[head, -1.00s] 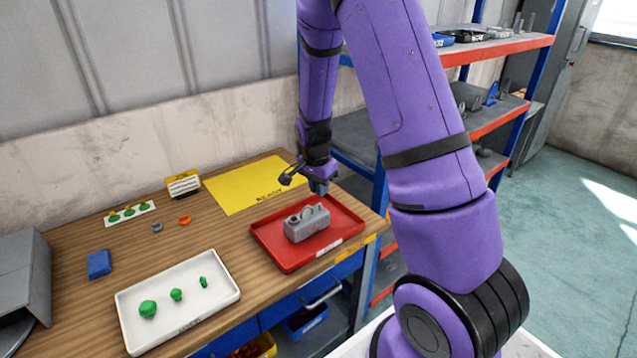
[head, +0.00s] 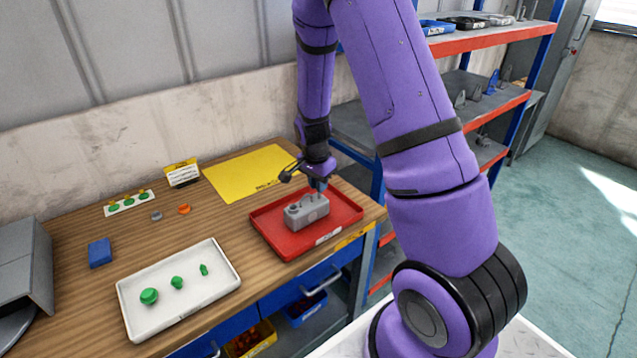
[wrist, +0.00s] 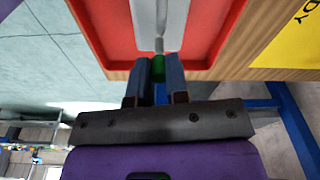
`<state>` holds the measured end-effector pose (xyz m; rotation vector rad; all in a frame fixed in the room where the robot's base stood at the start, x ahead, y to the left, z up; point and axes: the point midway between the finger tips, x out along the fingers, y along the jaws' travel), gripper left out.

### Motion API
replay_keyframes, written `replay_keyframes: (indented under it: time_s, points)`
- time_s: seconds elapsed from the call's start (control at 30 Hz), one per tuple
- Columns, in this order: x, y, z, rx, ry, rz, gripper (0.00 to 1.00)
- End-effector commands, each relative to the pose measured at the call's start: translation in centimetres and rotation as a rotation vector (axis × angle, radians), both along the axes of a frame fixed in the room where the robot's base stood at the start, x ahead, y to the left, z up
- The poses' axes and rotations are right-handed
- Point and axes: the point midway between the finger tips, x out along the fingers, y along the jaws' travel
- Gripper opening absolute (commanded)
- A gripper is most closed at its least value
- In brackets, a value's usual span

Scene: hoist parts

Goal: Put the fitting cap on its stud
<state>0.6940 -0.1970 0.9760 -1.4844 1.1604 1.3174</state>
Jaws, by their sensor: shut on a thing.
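My gripper (head: 318,187) points down over the right end of a grey metal block (head: 305,212), which sits in the red tray (head: 268,240). In the wrist view, my gripper (wrist: 158,78) is shut on a small green cap (wrist: 158,72), largely hidden between the fingers. The grey block (wrist: 148,18) lies just beyond the fingertips there, with a narrow grey stud-like part (wrist: 159,44) close to the green cap. I cannot tell whether they touch. Three green pieces of different sizes, large (head: 149,296), middle (head: 177,282) and small (head: 204,269), lie on the white tray (head: 140,325).
A yellow mat (head: 245,180) lies behind the red tray. A small sign (head: 182,174), an orange ring (head: 184,209), a grey ring (head: 156,216), a card with green pieces (head: 129,203) and a blue block (head: 99,252) stand left. Shelving (head: 500,105) rises at right.

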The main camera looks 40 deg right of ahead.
Motion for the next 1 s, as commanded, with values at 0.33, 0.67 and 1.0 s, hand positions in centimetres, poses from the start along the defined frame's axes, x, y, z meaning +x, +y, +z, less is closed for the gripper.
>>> replay_keyframes:
  time_s: [0.33, 0.67, 1.0]
  points:
    - [0.02, 0.0, -0.4, 0.0, 0.0, 0.0, 0.0]
    - [-0.01, 0.01, -0.66, 0.0, 0.001, 0.0, 0.0]
    - [-0.02, 0.01, -0.92, 0.0, 0.001, 0.0, 0.0]
